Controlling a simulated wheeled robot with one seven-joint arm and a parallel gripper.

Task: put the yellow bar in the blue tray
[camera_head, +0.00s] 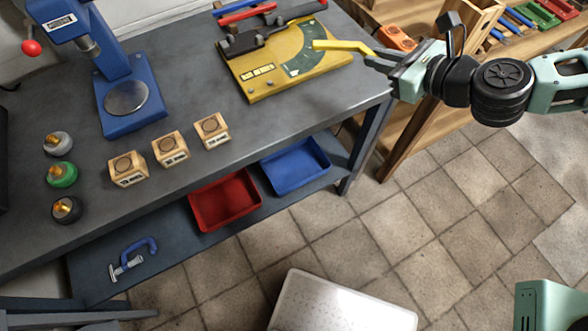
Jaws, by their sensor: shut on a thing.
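The yellow bar (343,45) is held near its right end by my gripper (378,61), whose jaws are shut on it. The bar points left from the jaws, over the right part of a yellow board with a dark green arc scale. I cannot tell how far above the board it is. The blue tray (320,157) is on the lower shelf under the workbench, below the gripper in the picture and to its left. It looks empty; the bench top's front edge passes close above it.
The yellow board (262,88) lies on the grey workbench (222,154). A red tray (226,226) sits left of the blue tray, with a blue clamp (135,257) farther left. Wooden blocks, a blue press (130,122) and small round items stand on the bench. Tiled floor lies in front.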

